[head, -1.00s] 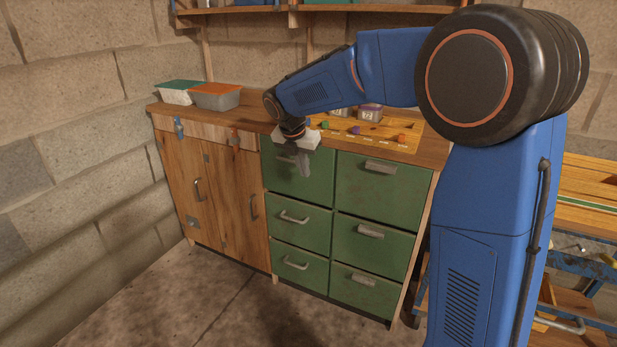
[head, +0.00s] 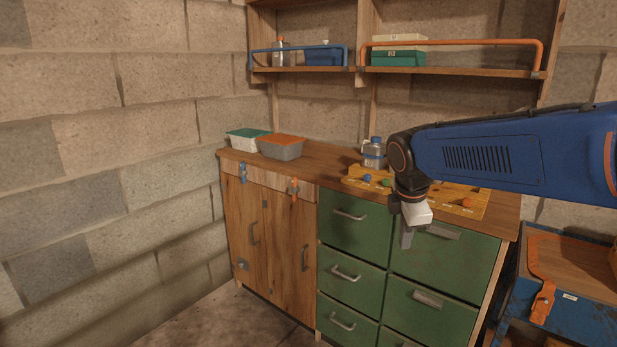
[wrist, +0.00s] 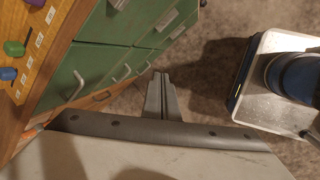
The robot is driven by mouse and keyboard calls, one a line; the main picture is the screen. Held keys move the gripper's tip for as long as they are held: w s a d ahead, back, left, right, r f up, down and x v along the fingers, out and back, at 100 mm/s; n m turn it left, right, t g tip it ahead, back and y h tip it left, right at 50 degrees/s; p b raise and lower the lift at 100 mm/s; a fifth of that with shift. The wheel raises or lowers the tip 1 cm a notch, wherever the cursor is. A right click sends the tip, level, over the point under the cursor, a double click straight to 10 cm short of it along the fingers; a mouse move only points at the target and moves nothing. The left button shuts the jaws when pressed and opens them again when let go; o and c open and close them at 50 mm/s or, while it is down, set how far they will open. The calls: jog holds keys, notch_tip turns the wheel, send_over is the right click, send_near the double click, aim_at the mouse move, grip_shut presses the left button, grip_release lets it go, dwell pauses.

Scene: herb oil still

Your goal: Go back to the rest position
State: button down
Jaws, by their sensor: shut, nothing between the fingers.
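My gripper (head: 406,232) hangs pointing down in front of the green drawers (head: 352,228), a little below the counter's front edge. Its fingers are together and hold nothing. In the wrist view the closed fingers (wrist: 160,80) point past the drawer fronts toward the floor. My blue arm reaches in from the right in the head view. The gripper looks apart from the drawers and their handles, though the exact gap is hard to judge.
A wooden counter (head: 325,160) carries two lidded tubs (head: 281,147), a bottle (head: 373,154) and a yellow board (head: 475,203) with coloured knobs. Wooden cabinet doors (head: 268,240) are shut at left. Shelves (head: 450,72) hang above. A blue bench (head: 560,290) stands at right. Floor in front is clear.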

jog(key=s+d+f+m, duration=0.1)
jog(key=s+f+m, duration=0.2)
jog(key=s+m, duration=0.3)
jog(key=s+d+f+m+t+y, duration=0.1)
jog(key=s+d+f+m, duration=0.1)
jog(key=s+m, duration=0.4)
jog(key=s+d+f+m, duration=0.2)
jog(key=s+m, duration=0.4)
jog(key=s, duration=0.7)
jog(key=shift+s+d+f+y, duration=0.25)
jog(key=shift+s+f+y, duration=0.05)
jog(key=shift+f, duration=0.55)
